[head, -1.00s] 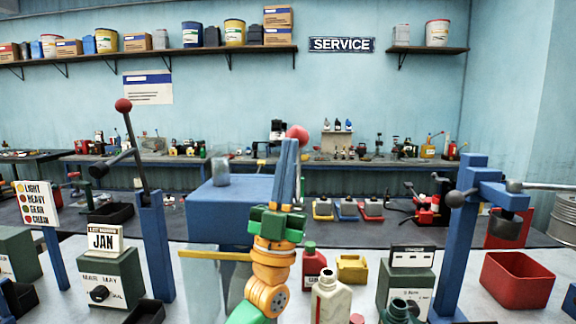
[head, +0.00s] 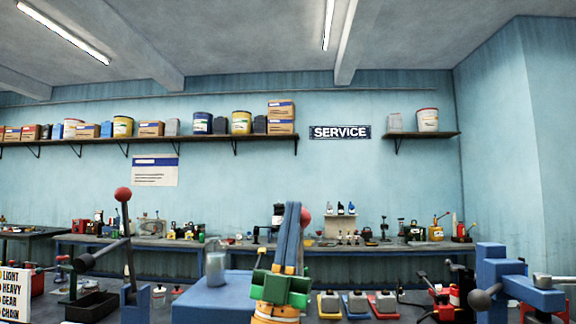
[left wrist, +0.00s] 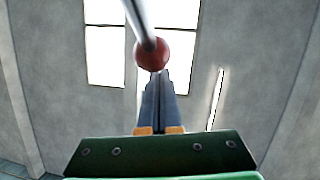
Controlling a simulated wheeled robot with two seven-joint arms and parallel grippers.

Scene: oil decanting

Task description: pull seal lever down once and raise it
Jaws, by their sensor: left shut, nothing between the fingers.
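My left gripper (head: 292,205) points up in the middle of the head view, its two blue fingers shut together with nothing between them. A red ball knob (head: 305,215) shows just behind and right of the fingertips. In the left wrist view the red knob (left wrist: 152,54) sits on a grey rod (left wrist: 139,22), right at the tips of the shut fingers (left wrist: 158,78). I cannot tell whether they touch. In the head view the fingers hide the rod, and the lever's base is not visible. My right gripper is not in view.
A second red-knobbed lever (head: 123,194) stands on a blue post (head: 134,302) at the left. A blue press (head: 500,275) with a grey knob stands at the right. Small coloured trays (head: 356,303) lie between.

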